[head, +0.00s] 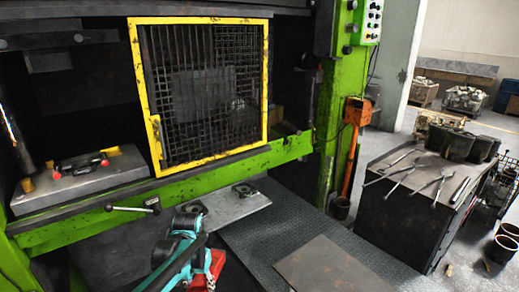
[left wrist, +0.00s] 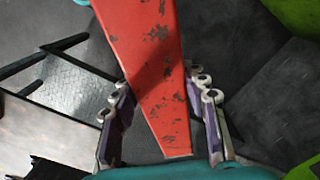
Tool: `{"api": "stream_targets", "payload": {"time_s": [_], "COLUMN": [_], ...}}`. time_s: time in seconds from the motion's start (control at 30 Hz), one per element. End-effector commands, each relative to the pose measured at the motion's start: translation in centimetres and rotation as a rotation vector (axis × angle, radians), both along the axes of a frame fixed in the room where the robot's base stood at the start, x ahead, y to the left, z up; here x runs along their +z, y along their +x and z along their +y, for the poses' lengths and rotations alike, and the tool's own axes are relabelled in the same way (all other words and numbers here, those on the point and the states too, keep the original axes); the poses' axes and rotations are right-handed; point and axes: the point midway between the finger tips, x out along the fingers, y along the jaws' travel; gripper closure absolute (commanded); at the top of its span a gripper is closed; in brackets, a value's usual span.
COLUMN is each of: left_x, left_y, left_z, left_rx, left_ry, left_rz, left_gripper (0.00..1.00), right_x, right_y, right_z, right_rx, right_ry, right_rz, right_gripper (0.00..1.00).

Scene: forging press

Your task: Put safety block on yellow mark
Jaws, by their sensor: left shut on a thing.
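The safety block (left wrist: 152,60) is a long red bar with worn dark patches, held between the two fingers of my left gripper (left wrist: 157,88) in the left wrist view. In the head view part of the red block (head: 217,262) shows low in the middle, beside my teal and black left arm, which partly hides it. It is in front of the press, below the green beam. A small yellow patch (head: 112,151) lies on the grey press bed at the left; I cannot tell for sure that it is the mark. My right gripper is not in view.
The press bed (head: 75,186) carries a red-and-black item (head: 80,163). A yellow-framed mesh guard (head: 200,95) stands to its right. The green beam (head: 60,232) and a lever (head: 135,208) lie between block and bed. A tool-covered table (head: 415,180) stands at right.

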Motion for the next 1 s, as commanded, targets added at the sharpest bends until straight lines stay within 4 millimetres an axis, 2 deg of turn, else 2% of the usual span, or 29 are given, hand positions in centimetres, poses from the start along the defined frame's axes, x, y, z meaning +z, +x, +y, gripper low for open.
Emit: {"api": "stream_targets", "payload": {"time_s": [0.3, 0.4, 0.6, 0.7, 0.73, 1.0], "left_x": [-6.4, -7.7, -8.7, -8.8, -8.8, -8.8], "left_y": [-3.3, -4.3, -5.2, -5.2, -5.2, -5.1], "left_z": [0.0, 0.0, 0.0, 0.0, 0.0, 0.0], "left_rx": [0.127, 0.16, 0.187, 0.188, 0.188, 0.187], "left_ry": [0.0, 0.0, 0.0, 0.0, 0.0, 0.0], "left_rz": [0.0, 0.0, 0.0, 0.0, 0.0, 0.0], "left_gripper": [1.0, 1.0, 1.0, 1.0, 1.0, 1.0], "right_x": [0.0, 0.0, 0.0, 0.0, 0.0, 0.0], "right_y": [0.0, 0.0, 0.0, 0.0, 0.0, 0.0], "right_z": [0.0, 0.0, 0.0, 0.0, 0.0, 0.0], "right_rx": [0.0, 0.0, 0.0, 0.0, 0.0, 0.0], "right_ry": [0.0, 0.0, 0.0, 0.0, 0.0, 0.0], "right_rz": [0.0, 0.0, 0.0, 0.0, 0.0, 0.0], "right_gripper": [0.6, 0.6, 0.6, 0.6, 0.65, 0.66]}}
